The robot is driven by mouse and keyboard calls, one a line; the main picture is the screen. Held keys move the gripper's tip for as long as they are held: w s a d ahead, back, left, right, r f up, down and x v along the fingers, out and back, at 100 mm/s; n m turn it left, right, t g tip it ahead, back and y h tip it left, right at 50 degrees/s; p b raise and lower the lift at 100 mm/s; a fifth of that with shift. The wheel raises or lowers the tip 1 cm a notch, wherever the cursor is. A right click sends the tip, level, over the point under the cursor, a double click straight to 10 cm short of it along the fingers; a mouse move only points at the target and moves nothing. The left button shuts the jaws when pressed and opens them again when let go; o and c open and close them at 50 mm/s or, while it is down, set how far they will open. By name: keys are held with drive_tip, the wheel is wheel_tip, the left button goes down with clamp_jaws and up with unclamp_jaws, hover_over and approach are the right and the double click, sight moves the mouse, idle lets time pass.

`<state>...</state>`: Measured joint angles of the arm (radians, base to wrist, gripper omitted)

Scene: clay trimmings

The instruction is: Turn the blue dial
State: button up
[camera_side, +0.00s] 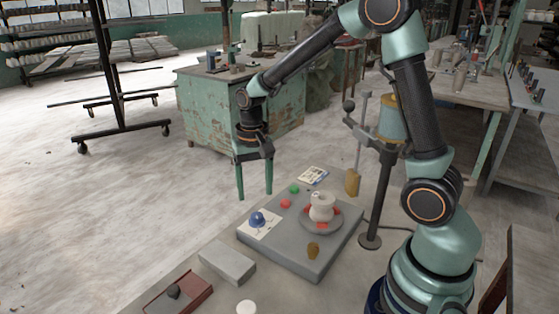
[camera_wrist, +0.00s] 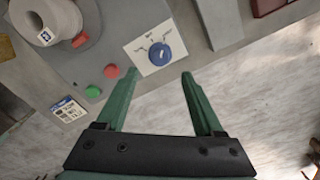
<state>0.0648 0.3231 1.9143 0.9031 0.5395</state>
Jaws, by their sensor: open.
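The blue dial (camera_side: 257,219) sits on a white marked plate (camera_side: 262,231) at the left corner of a grey console.
The grey console (camera_side: 290,262) also bears a green button (camera_side: 294,189), a red button (camera_side: 286,203) and a wheel with a pale clay piece (camera_side: 321,207). A grey block (camera_side: 227,262) and a red tray (camera_side: 181,296) lie nearby.

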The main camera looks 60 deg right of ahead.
wheel_tip(320, 180, up, 5)
drive_tip(key=shift+r, duration=0.1)
idle(0.4)
drive_tip(key=s+a+r+n+t, duration=0.2)
drive_tip(key=s+r+n+t, duration=0.3)
drive_tip(key=s, duration=0.6)
wheel_tip(320, 180, up, 3)
drive_tip(key=shift+a+f+n+t, duration=0.1)
drive_tip(key=shift+a+n+t, duration=0.2)
drive_tip(key=shift+n, duration=0.7)
